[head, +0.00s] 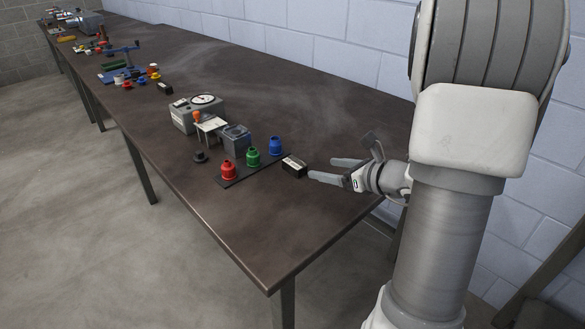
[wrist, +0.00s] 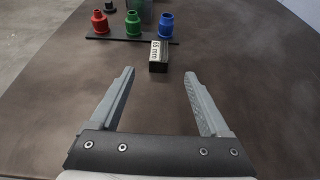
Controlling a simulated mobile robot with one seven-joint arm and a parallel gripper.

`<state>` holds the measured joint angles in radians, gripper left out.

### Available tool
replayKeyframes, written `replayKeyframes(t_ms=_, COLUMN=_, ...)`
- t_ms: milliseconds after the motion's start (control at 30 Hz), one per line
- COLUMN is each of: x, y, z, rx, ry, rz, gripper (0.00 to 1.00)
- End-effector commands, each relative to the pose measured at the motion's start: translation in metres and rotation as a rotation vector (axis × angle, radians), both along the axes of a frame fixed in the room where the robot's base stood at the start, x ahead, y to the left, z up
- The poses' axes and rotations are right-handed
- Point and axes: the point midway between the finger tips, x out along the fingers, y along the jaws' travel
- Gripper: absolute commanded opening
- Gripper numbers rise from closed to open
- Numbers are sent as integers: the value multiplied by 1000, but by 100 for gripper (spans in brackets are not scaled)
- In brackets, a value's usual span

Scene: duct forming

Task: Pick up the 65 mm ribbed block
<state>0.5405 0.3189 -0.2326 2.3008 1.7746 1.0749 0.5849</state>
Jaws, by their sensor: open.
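The 65 mm block (wrist: 158,57) is a small dark block with a pale top label reading "65 mm". It lies on the table just in front of the rack's right end in the wrist view. In the head view the block (head: 294,167) sits between the rack and my gripper. My gripper (wrist: 162,72) is open and empty, with its two fingers pointing toward the block from either side of its line. The block is just beyond the fingertips, and no contact shows. In the head view my gripper (head: 338,168) is low over the table, to the right of the block. Ribs on the block cannot be made out.
A dark rack (head: 240,174) holds a red piece (head: 228,170), a green piece (head: 253,158) and a blue piece (head: 275,146). A grey machine with a dial (head: 190,117) stands farther back. The table (head: 275,225) is clear in front.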

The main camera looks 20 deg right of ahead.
Motion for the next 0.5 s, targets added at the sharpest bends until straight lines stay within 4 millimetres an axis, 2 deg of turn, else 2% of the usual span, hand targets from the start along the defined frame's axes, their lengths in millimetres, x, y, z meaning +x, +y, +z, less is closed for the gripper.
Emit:
replayKeyframes(t_ms=100, x=24, y=10, z=-14, rx=0, ry=1, rz=5, gripper=80)
replayKeyframes(t_ms=300, x=55, y=22, z=-26, rx=-2, ry=0, rz=4, gripper=80)
replayKeyframes(t_ms=500, x=67, y=27, z=-30, rx=-2, ry=0, rz=3, gripper=80)
